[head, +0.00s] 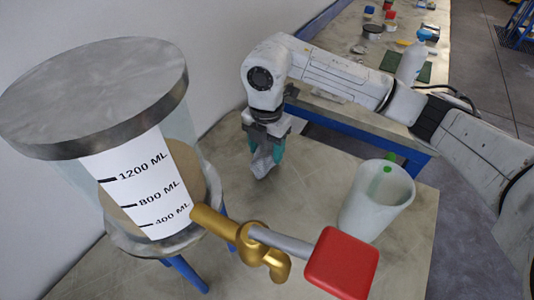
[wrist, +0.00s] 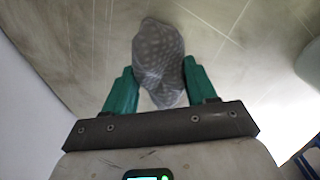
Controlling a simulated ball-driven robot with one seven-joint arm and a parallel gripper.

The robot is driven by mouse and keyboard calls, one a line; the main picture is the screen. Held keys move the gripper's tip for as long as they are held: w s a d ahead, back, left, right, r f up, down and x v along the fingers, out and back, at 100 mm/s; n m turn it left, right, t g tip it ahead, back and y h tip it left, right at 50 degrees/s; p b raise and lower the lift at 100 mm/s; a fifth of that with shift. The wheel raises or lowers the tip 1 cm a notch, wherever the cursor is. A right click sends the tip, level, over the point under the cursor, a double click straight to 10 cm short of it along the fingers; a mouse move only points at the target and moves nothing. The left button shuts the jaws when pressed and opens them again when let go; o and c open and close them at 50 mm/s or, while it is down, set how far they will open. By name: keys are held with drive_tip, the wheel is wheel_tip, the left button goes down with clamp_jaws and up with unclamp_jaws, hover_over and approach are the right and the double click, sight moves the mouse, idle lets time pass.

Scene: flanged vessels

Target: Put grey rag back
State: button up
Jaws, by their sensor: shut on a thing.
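The grey rag (head: 262,163) hangs crumpled between the green fingers of my gripper (head: 266,150), over the table behind the tap. In the wrist view the rag (wrist: 160,62) shows a pale dotted pattern and sits between the two fingertips (wrist: 162,92). My gripper points down and is shut on the rag. The rag's lower end is close to the tabletop (head: 300,195); I cannot tell whether it touches.
A large vessel (head: 150,190) with millilitre marks and a grey lid stands at the left. Its brass tap (head: 250,245) with a red handle (head: 342,264) juts forward. A whitish open container (head: 375,205) stands right of my gripper. A bottle (head: 412,62) and small items are on a farther table.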

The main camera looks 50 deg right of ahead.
sight(267, 151)
drive_tip(key=shift+f, duration=1.3)
drive_tip(key=shift+f, duration=0.15)
drive_tip(key=o, duration=1)
wheel_tip(267, 151, up, 12)
drive_tip(key=shift+r, duration=0.2)
